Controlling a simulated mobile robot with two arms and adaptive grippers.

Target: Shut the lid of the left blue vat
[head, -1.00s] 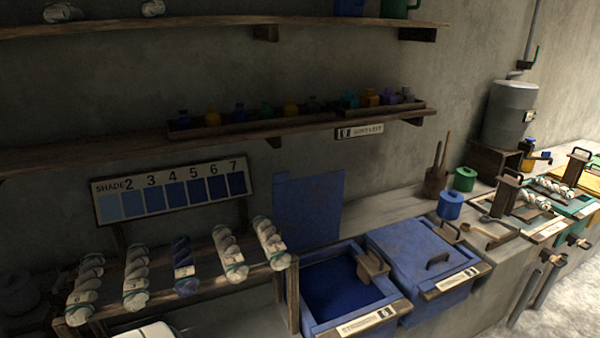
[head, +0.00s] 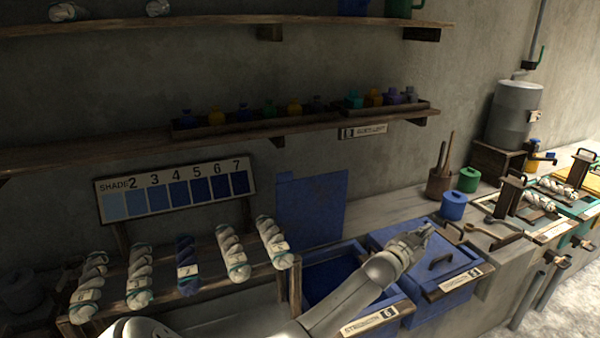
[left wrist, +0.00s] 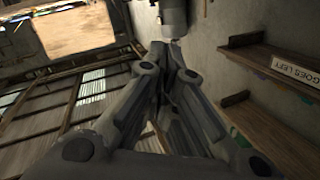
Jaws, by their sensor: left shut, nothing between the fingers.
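The left blue vat (head: 320,270) stands open in the head view, with dark blue liquid inside. Its blue lid (head: 312,208) stands upright behind it against the wall. My left arm crosses in front of the vat and hides part of its opening and right side. My left gripper (head: 425,232) is over the back of the neighbouring vat's lid, right of the raised lid and apart from it. In the left wrist view its fingers (left wrist: 174,48) come together with nothing between them. My right gripper is not in view.
The neighbouring blue vat (head: 418,258) has its lid down, with a dark handle. A blue canister (head: 453,205) and a green one (head: 469,179) stand behind it. A rack of yarn skeins (head: 187,265) is at left. A bottle shelf (head: 300,125) runs above.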

